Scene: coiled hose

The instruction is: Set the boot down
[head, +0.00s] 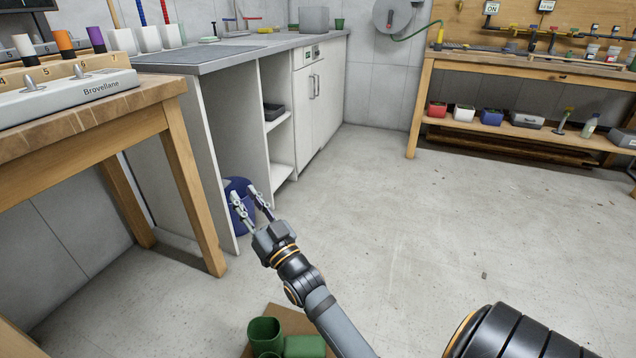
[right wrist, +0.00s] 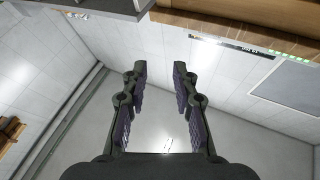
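Two green boot-like shapes show at the bottom edge of the head view. One green boot (head: 264,334) stands upright with its open top showing. The other green boot (head: 305,346) appears to lie on its side next to it, partly cut off by the frame. They are on a brown mat (head: 285,314) on the floor. My right gripper (head: 245,195) is open and empty, beyond the boots and in front of a blue bin. The right wrist view also shows the two fingers (right wrist: 160,68) apart with nothing between them. My left gripper is not in view.
The blue bin (head: 236,187) stands under the grey counter (head: 205,58). A wooden table (head: 178,160) is at left, and a wooden workbench (head: 428,105) with shelf items is at back right. A hose reel (head: 392,14) hangs on the wall. The middle floor is clear.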

